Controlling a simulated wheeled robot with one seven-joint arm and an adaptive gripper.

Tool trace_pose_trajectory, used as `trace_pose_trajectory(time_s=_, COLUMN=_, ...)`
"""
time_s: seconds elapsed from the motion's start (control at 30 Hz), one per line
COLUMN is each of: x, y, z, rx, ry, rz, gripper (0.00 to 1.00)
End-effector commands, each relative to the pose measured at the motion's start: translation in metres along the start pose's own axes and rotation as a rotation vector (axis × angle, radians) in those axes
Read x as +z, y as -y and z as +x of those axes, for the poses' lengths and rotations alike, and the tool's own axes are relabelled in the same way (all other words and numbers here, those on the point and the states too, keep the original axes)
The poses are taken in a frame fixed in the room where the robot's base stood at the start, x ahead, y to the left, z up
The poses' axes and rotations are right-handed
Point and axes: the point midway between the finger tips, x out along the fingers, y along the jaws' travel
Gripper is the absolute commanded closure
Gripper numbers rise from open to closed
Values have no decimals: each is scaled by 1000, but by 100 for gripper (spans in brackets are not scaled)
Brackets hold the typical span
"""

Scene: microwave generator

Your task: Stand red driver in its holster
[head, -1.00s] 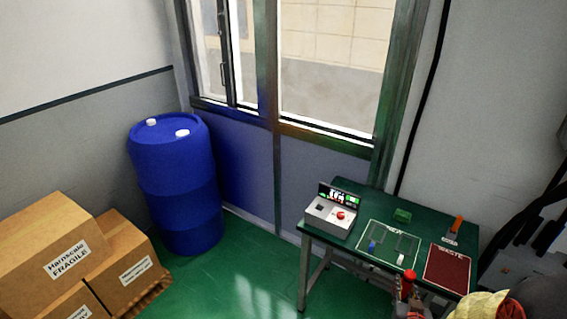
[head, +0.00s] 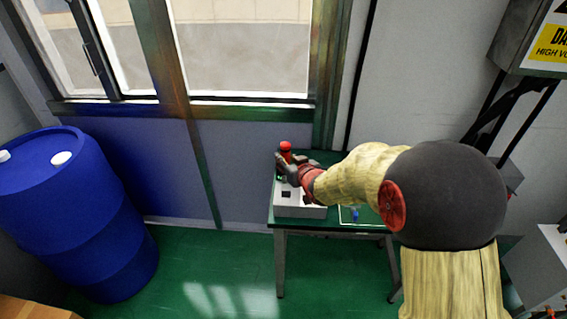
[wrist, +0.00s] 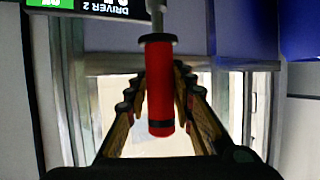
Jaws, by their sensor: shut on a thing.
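The red driver (wrist: 160,85) is held between the fingers of my gripper (wrist: 159,100) in the wrist view. Its handle is red with a dark band, and its grey shaft points to the picture's top. In the head view the driver's red handle (head: 285,148) stands up from my gripper (head: 284,167), above the back of a grey control box (head: 300,211). A display panel reading DRIVER 2 (wrist: 95,10) shows upside down beside the shaft in the wrist view. The shaft's tip is out of view. I cannot make out the holster.
The green table (head: 345,229) bears the box, and a small blue item (head: 355,214) lies on its outlined area. My arm hides most of the table's right side. A blue barrel (head: 75,215) stands at left. Floor (head: 200,270) between them is clear.

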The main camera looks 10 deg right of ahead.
Motion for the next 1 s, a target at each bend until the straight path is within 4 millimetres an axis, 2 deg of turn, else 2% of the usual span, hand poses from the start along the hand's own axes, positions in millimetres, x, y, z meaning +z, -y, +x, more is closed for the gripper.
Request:
trace_pose_trajectory(time_s=0.1, x=-5, y=-2, z=2, rx=-1, ry=-1, rz=0, gripper=100)
trace_pose_trajectory(time_s=0.27, x=0, y=-2, z=3, rx=-1, ry=-1, rz=0, gripper=100)
trace_pose_trajectory(time_s=1.0, x=47, y=-2, z=23, rx=-1, ry=-1, rz=0, gripper=100)
